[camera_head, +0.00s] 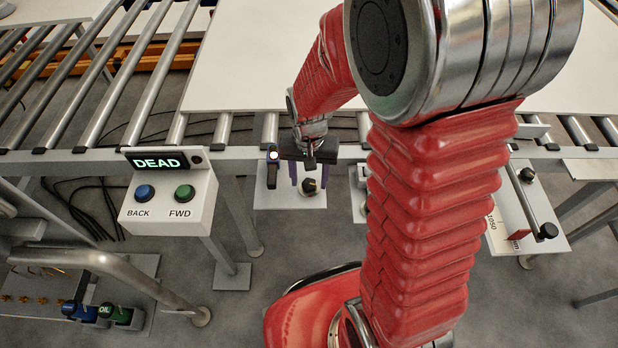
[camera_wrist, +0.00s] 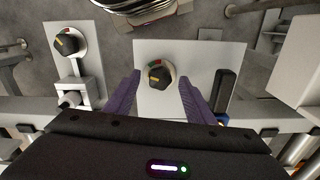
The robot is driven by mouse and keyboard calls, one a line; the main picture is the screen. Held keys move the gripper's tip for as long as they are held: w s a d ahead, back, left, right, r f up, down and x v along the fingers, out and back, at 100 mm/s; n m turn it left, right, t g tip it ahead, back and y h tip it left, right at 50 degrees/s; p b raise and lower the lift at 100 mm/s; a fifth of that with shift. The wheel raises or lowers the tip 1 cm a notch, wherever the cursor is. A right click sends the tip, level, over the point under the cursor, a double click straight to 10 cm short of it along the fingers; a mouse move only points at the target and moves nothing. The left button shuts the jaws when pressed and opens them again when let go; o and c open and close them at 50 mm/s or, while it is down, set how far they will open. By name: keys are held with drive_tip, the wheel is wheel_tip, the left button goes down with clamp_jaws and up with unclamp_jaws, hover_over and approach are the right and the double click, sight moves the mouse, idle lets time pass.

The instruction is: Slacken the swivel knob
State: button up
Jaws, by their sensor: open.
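A black knob with a yellow pointer (camera_wrist: 158,78) sits on a white plate (camera_wrist: 206,58) in the wrist view, with red and green marks behind it. It also shows in the head view (camera_head: 309,187) below the roller conveyor's edge. My gripper (camera_head: 309,174) is open, with its purple fingers pointing at this plate. In the wrist view my gripper's fingertips (camera_wrist: 160,77) lie to either side of the knob, and no contact is visible. No label names the knob. A second black knob (camera_wrist: 68,42) sits on another white plate at left, outside the fingers.
A dark upright handle (camera_wrist: 224,88) stands right of the centred knob in the wrist view. In the head view, a control box (camera_head: 167,203) reading DEAD is at left, a ruled plate with a rod (camera_head: 524,205) at right. The conveyor frame (camera_head: 100,162) runs behind.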

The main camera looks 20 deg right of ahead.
drive_tip(key=shift+f, duration=0.3)
drive_tip(key=shift+c, duration=0.3)
drive_tip(key=c, duration=1)
drive_tip(key=shift+n, duration=3.3)
drive_tip(key=o, duration=1.1)
drive_tip(key=shift+c, duration=0.2)
